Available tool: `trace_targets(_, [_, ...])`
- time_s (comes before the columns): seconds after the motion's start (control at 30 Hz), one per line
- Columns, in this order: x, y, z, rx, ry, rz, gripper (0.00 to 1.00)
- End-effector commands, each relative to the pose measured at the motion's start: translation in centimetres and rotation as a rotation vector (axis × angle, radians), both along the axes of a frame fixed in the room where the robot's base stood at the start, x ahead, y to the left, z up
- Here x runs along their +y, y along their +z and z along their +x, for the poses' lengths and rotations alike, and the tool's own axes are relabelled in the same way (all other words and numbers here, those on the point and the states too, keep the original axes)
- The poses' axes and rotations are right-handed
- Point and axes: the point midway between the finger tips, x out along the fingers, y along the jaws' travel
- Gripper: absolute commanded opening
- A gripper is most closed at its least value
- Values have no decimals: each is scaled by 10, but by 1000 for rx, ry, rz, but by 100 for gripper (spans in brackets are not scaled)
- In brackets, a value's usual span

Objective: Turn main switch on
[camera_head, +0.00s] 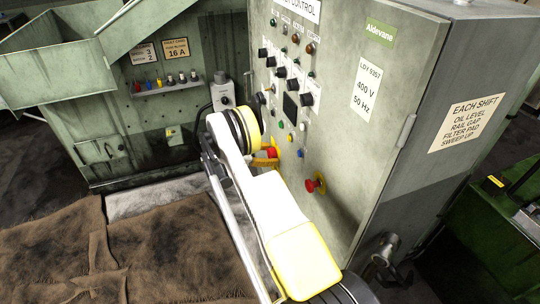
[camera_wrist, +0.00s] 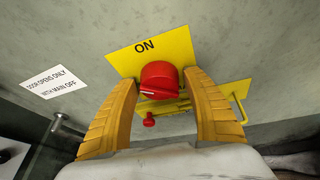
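The main switch is a red rotary knob (camera_wrist: 160,78) on a yellow plate (camera_wrist: 118,60) marked ON, on the grey cabinet wall in the wrist view. A pale line shows on the knob's lower front. My gripper (camera_wrist: 162,84) has its two yellow-orange fingers on either side of the knob, their tips against its edges with no clear gap. In the head view the red knob (camera_head: 271,152) shows just beyond my white and yellow arm, with my gripper (camera_head: 265,160) at it. Part of the switch is hidden there.
A red mushroom button (camera_head: 312,185) stands out to the right of my arm. The control panel's buttons (camera_head: 288,72) are above. In the wrist view a small red-ended part (camera_wrist: 150,119) and a yellow handle (camera_wrist: 241,108) lie below the knob, and a door label (camera_wrist: 55,83) is left.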

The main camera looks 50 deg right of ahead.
Motion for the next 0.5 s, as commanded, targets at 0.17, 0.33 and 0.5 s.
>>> trace_targets(0.17, [0, 0, 0, 0, 0, 0, 15])
trace_targets(0.33, [0, 0, 0, -6, 0, -3, 15])
trace_targets(0.5, [1, 0, -1, -43, 0, -24, 14])
